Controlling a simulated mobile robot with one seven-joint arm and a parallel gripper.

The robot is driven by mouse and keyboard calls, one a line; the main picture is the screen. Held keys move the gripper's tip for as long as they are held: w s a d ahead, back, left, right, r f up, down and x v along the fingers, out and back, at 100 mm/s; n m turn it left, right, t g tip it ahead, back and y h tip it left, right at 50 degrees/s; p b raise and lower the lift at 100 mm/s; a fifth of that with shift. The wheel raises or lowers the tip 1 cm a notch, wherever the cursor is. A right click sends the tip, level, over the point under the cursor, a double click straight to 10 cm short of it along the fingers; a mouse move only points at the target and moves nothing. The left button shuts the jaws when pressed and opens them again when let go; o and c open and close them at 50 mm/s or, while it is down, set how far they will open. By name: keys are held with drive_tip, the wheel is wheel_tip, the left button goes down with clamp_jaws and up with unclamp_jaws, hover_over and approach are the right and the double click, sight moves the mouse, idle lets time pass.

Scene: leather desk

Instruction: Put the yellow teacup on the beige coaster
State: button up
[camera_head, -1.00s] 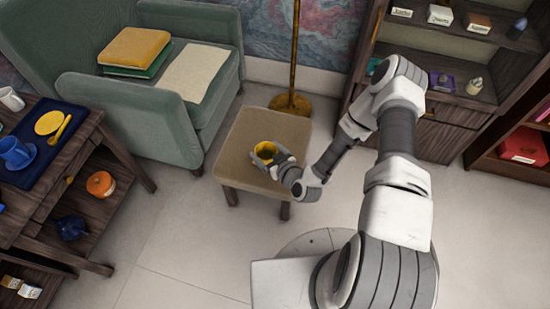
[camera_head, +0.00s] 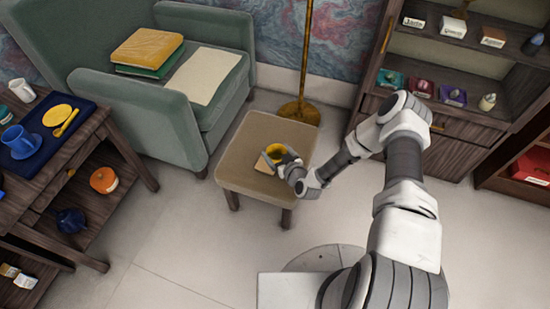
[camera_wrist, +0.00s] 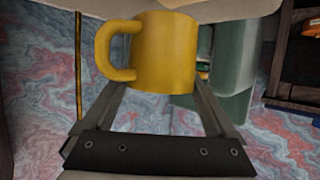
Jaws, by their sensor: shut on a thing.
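The yellow teacup (camera_head: 277,153) is at the upholstered stool (camera_head: 250,139), with my gripper (camera_head: 287,163) shut on it. In the wrist view the yellow teacup (camera_wrist: 166,50) fills the space between the two fingers of my gripper (camera_wrist: 162,88), its handle out to the left. That view looks upside down, with a pale surface along its top edge, close to the cup's base. A small tan square, seemingly the beige coaster (camera_head: 263,166), shows just left of the cup. I cannot tell whether the cup touches the stool or overlaps the coaster.
A green armchair (camera_head: 150,107) with books stands behind left of the stool. A brass lamp stand (camera_head: 300,110) is just behind it. A wooden table (camera_head: 68,145) with a blue tray is at left, shelves (camera_head: 455,130) at right. Floor before the stool is clear.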

sight(275, 155)
drive_tip(key=x, duration=0.3)
drive_tip(key=shift+w+d+f, duration=0.15)
drive_tip(key=shift+d+f, duration=0.05)
drive_tip(key=shift+d, duration=0.1)
drive_tip(key=shift+f+b, duration=0.95)
drive_tip(key=shift+f, duration=1.05)
drive_tip(key=shift+f, duration=0.2)
drive_tip(key=o, duration=1.4)
drive_tip(key=shift+c, duration=0.2)
drive_tip(key=shift+r, duration=0.15)
